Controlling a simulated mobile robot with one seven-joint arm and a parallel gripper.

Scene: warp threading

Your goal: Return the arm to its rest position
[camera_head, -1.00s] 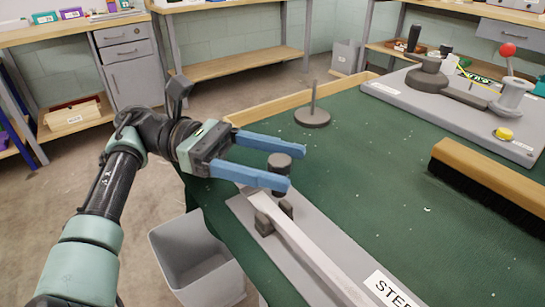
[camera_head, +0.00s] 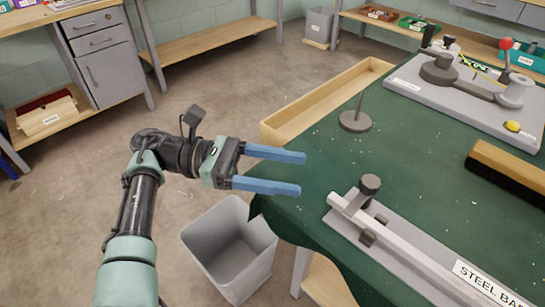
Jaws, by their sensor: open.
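My gripper (camera_head: 302,173) has two blue fingers spread apart with nothing between them. It points right, above and over the near left corner of the green-topped table (camera_head: 420,145). My arm reaches up from the bottom left, over the floor to the left of the table. The steel bar fixture (camera_head: 408,246), with its light bar and dark knob (camera_head: 370,186), lies on the table to the right of and below the fingers in the picture. The gripper does not touch it.
A grey bin (camera_head: 232,250) stands on the floor below the gripper. A wooden tray (camera_head: 325,100) runs along the table's far left edge, beside a round base with an upright pin (camera_head: 356,120). A brush (camera_head: 510,170) and a grey board with a red-knobbed lever (camera_head: 506,44) are farther right.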

